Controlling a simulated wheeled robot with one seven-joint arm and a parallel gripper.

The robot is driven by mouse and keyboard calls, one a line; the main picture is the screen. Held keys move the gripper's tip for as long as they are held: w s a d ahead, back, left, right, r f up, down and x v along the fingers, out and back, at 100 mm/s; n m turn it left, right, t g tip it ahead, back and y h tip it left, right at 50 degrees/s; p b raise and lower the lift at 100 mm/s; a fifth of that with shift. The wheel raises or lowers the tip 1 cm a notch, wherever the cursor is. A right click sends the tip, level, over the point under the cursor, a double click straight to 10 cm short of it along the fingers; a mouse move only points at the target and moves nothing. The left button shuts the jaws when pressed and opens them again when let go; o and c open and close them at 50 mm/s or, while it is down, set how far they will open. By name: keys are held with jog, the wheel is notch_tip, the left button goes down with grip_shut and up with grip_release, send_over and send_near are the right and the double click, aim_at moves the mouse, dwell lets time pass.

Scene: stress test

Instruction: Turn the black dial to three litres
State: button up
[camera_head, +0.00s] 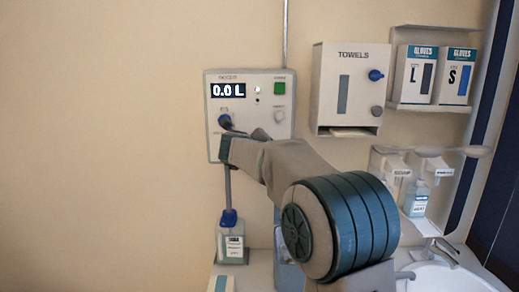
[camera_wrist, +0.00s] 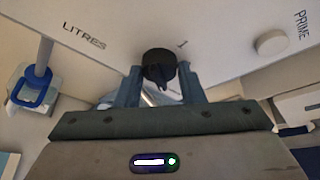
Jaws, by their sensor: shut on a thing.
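The black dial (camera_wrist: 159,63) is on a pale panel (camera_wrist: 215,28) in the wrist view, with LITRES printed to its left and a "1" at its upper right. My gripper (camera_wrist: 158,78) has one finger on each side of the dial and is shut on it. In the head view the dial (camera_head: 224,120) is at the panel's left, below a display (camera_head: 229,90) reading 0.0 L. My gripper (camera_head: 232,138) reaches it from the lower right. Most dial markings are hidden or out of view, so its setting cannot be told.
A white round button (camera_wrist: 271,42) marked PRIME and a green button (camera_head: 280,88) are on the same panel. A towel dispenser (camera_head: 345,95) and glove boxes (camera_head: 416,75) hang to the right. A bottle (camera_head: 232,243) stands below; a sink (camera_head: 455,278) is at lower right.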

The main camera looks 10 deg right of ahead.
jog(key=o, duration=1)
jog(key=b+v, duration=0.3)
jog(key=v, duration=1)
jog(key=shift+s, duration=0.4)
jog(key=shift+r, duration=0.2)
